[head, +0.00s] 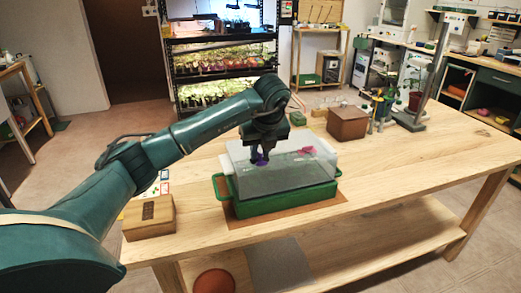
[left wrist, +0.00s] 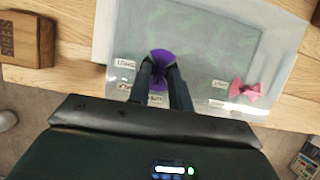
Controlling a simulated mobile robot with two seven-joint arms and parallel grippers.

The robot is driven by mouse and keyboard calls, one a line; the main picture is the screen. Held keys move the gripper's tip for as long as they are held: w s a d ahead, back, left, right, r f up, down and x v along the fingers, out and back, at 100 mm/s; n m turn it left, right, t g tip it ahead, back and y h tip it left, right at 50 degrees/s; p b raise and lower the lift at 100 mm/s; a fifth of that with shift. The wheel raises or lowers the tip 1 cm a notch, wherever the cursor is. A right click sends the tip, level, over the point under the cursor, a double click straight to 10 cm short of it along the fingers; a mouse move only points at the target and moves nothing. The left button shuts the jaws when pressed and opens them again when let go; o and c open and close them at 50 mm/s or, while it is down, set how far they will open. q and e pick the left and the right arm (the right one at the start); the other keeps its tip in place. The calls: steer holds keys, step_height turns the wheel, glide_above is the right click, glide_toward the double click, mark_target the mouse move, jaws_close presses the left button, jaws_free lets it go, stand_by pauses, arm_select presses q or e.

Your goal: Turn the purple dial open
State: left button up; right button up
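The purple dial (head: 259,159) sits on the lid of a clear, frosted box (head: 290,176) on the wooden table. In the left wrist view the dial (left wrist: 160,58) shows as a bow-like shape. My left gripper (head: 257,150) points down at it. In the left wrist view the gripper's fingers (left wrist: 160,72) lie close against both sides of the dial's narrow middle, with purple showing between them. They hide part of the dial and some label text. A label reading LONG (left wrist: 125,64) is beside the dial. My right gripper is not in view.
A pink dial (head: 306,150) is on the same lid, to the right. The box stands in a green tray (head: 285,205). A small wooden box (head: 149,217) is at left, a brown box (head: 347,122) behind. The table's right side is clear.

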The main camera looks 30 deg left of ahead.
arm_select(q)
steer(key=shift+o, duration=0.5)
steer(key=shift+r, duration=0.1)
steer(key=shift+d+r, duration=0.15)
steer(key=shift+r, duration=0.15)
steer(key=v, duration=0.7)
step_height(320, 180, up, 5)
steer(key=p, duration=0.1)
glide_above(265, 168)
steer(key=s+d, duration=0.2)
steer(key=shift+w+a, duration=0.2)
steer(key=shift+a, duration=0.05)
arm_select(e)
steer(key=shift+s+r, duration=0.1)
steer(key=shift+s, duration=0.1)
arm_select(q)
steer(key=shift+f, duration=0.1)
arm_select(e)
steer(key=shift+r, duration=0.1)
